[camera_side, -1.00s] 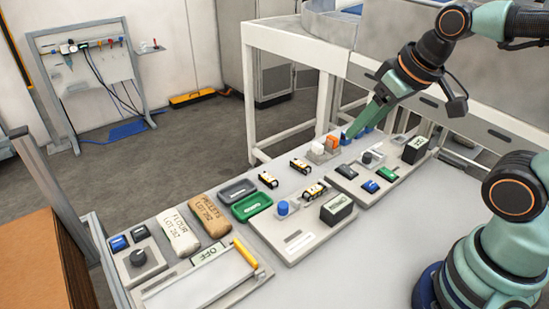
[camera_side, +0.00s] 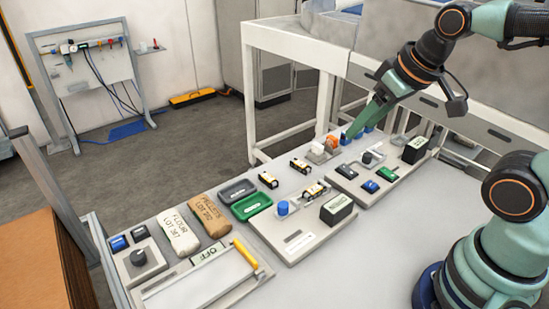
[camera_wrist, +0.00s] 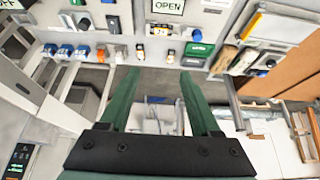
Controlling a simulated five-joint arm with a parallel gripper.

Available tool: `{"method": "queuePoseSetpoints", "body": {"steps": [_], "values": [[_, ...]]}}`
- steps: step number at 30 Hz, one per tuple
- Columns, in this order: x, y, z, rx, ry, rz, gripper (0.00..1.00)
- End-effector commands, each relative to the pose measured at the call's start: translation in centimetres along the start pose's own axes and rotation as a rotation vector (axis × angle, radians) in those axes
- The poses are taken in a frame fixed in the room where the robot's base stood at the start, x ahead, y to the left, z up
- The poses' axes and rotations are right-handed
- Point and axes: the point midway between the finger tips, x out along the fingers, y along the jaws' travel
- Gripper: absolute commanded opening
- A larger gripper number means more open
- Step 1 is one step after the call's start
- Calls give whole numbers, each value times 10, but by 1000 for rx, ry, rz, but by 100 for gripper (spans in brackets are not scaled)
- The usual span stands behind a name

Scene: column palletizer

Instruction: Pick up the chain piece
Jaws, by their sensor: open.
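My gripper (camera_side: 353,132) hangs over the far edge of the workbench in the side view, beside a row of small blue, orange and white pieces. In the wrist view its two green fingers (camera_wrist: 156,74) are spread wide with nothing between them. I cannot pick out a chain piece with certainty. Small yellow, black and white pieces (camera_side: 300,166) lie on the bench; another (camera_side: 268,180) is to their left, and one (camera_side: 315,190) sits on a grey panel near a blue knob. The fingers are apart from all of these.
Green tray (camera_side: 251,205) and dark tray (camera_side: 237,190) lie mid-bench. Two sacks, a flour sack (camera_side: 179,231) and a pellet sack (camera_side: 209,215), lie left of them. A boxy black block (camera_side: 415,150) stands at right. A white-framed conveyor (camera_side: 300,42) stands behind.

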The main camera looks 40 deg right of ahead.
Motion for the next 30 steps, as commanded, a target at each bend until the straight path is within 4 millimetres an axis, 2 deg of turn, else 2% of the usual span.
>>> {"method": "queuePoseSetpoints", "body": {"steps": [19, 23, 30], "values": [[2, 0, -2, -36, -13, 0, 65], [10, 0, -10, -190, -66, -7, 65], [45, -2, -32, -672, -214, -77, 65]]}}
